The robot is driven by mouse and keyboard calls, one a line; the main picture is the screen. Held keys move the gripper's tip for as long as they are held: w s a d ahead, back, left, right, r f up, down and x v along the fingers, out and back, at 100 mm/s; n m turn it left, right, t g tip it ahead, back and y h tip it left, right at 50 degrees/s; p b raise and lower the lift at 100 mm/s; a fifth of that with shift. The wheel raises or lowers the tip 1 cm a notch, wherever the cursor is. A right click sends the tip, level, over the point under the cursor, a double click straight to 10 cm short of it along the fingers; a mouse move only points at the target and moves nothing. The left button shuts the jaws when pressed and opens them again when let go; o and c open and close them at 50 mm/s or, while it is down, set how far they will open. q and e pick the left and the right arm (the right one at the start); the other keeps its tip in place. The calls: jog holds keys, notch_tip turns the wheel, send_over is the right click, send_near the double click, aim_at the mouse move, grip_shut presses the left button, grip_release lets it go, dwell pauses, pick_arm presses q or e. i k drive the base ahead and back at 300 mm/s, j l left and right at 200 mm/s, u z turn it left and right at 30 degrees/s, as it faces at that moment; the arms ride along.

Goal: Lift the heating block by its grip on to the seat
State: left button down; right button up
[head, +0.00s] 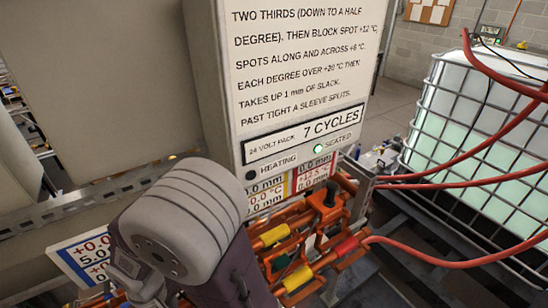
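I cannot tell which part is the heating block or where the seat is. On the panel (300,80), the lamp marked SEATED (318,149) glows green and the one marked HEATING (251,175) is dark. A thick grey arm link of mine hides the assembly's left part. Neither gripper's fingers show.
Red hoses (455,183) run from the right towards the assembly. A caged white tank (490,135) with pale green liquid stands at the right. A perforated metal rail (90,195) crosses the left side. A readout sign (85,258) stands at lower left.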

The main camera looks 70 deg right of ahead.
aim_at(325, 201)
jog(key=z, duration=0.9)
jog(key=k+z, duration=0.1)
jog(key=z, duration=0.8)
jog(key=k+z, duration=0.1)
jog(key=z, duration=0.8)
jog(key=i+l+u, duration=0.1)
jog(key=u, duration=0.35)
jog(key=l+u, duration=0.15)
jog(key=u, duration=0.3)
jog(key=l+u, duration=0.2)
jog(key=u, duration=0.25)
jog(key=i+l, duration=0.1)
jog(key=l, duration=0.3)
jog(key=i+l, duration=0.1)
jog(key=l, duration=0.25)
